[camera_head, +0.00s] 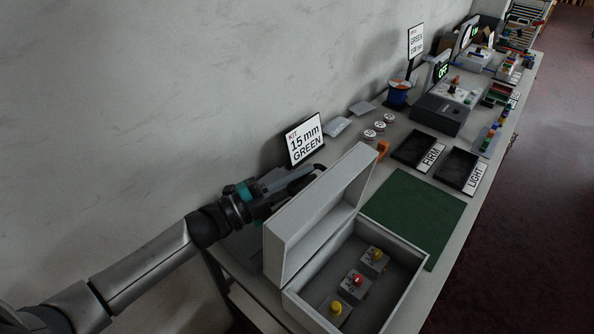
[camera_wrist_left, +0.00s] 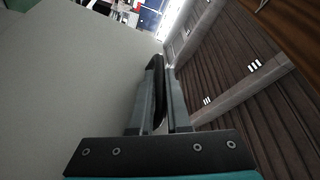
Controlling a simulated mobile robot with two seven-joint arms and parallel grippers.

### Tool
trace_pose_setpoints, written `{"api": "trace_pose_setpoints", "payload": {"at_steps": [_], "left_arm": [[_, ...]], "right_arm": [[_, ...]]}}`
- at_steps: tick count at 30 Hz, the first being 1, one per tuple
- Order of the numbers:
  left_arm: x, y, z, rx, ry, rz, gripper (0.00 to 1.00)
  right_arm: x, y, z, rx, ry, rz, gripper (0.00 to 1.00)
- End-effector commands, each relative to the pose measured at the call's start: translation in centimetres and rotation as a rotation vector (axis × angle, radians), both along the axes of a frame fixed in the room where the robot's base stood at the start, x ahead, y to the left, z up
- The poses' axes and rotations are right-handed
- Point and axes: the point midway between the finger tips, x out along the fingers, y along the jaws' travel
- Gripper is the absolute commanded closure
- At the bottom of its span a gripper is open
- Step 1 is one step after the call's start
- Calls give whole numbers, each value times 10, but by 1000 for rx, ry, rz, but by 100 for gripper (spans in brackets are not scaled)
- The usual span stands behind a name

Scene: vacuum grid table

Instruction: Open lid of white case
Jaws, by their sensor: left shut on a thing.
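The white case (camera_head: 411,286) stands at the near end of the table with its lid (camera_head: 318,212) raised and tilted up on the left side. Inside it are two yellow-topped blocks and one red-topped block. My left gripper (camera_head: 316,174) is behind the lid, at its outer face, and the lid partly hides it. In the left wrist view my left gripper (camera_wrist_left: 160,75) is shut on a dark, rounded piece beside a broad pale surface that looks like the lid. The exact contact is hard to see. My right gripper is not in view.
A sign reading 15 mm GREEN (camera_head: 304,140) stands behind the lid. A green mat (camera_head: 417,212) lies right of the case. Black FIRM (camera_head: 415,149) and LIGHT (camera_head: 457,168) trays lie farther along. The wall (camera_head: 150,110) is close on the left.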

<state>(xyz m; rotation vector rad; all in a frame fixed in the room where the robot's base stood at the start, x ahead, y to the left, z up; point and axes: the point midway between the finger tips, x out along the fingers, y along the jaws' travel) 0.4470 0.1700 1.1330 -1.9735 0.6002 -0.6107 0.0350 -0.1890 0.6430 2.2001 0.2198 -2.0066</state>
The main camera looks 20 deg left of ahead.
Motion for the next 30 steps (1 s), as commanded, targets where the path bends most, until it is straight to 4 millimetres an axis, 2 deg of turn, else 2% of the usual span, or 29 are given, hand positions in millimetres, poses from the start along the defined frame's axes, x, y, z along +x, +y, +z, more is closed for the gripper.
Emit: {"api": "trace_pose_setpoints", "payload": {"at_steps": [5,6,9,22,30], "left_arm": [[0,0,-1,0,1,-1,100],[0,0,-1,0,1,-2,82],[0,0,-1,0,1,-1,73],[-3,3,-2,0,1,-1,73],[-30,25,-10,1,5,0,73]], "right_arm": [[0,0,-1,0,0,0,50],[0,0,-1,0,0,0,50],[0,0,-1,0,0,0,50],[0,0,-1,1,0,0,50],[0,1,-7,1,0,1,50]]}}
